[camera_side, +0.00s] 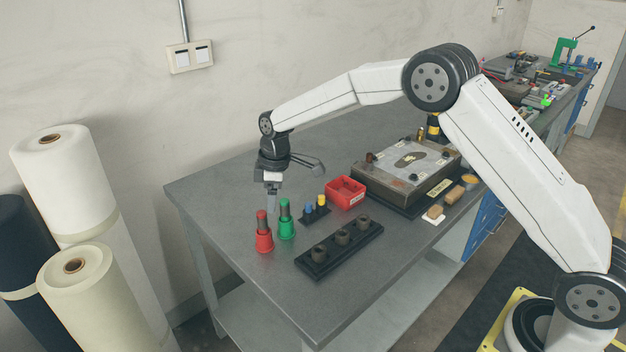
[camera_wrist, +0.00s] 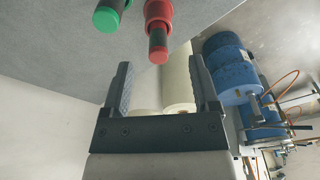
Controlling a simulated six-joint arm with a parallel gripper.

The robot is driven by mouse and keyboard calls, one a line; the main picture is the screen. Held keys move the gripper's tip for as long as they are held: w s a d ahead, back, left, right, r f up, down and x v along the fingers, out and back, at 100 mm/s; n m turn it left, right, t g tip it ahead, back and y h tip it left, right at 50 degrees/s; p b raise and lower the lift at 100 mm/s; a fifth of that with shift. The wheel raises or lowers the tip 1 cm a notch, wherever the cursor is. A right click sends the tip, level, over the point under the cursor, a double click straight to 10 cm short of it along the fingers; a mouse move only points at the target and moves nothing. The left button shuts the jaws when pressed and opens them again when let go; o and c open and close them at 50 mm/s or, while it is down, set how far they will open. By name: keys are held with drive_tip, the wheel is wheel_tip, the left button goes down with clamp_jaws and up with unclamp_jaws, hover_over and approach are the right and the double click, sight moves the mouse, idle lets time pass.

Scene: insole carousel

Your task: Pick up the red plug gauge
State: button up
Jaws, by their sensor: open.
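The red plug gauge (camera_side: 264,241) stands upright near the left end of the grey bench, with a wide red body, a dark shaft and a red tip. In the wrist view the red plug gauge (camera_wrist: 158,20) shows at the top, beyond the fingertips and roughly in line with the gap between them. A green plug gauge (camera_side: 286,228) stands just right of it and also shows in the wrist view (camera_wrist: 108,16). My gripper (camera_side: 272,202) hangs just behind and above the two gauges, apart from them. In the wrist view my gripper (camera_wrist: 160,70) is open and empty.
A black block with several dark sockets (camera_side: 318,271) lies to the right. The bench's left end is clear.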

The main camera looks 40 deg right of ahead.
sight(261, 222)
drive_tip(key=shift+w+a+f+n, duration=0.2)
drive_tip(key=shift+w+a+n, duration=0.05)
drive_tip(key=shift+w, duration=0.2)
drive_tip(key=shift+w+a+f+n, duration=0.15)
drive_tip(key=shift+w+a+n, duration=0.1)
drive_tip(key=shift+w, duration=0.15)
drive_tip(key=shift+w+a+f, duration=0.1)
drive_tip(key=shift+a+f, duration=0.1)
drive_tip(key=shift+f, duration=1.1)
drive_tip(key=shift+w+a+f, duration=0.1)
drive_tip(key=shift+a+f, duration=0.05)
drive_tip(key=shift+f, duration=1.1)
drive_tip(key=shift+w+a+f, duration=0.1)
drive_tip(key=shift+a+f, duration=0.1)
drive_tip(key=shift+f, duration=1.1)
clamp_jaws()
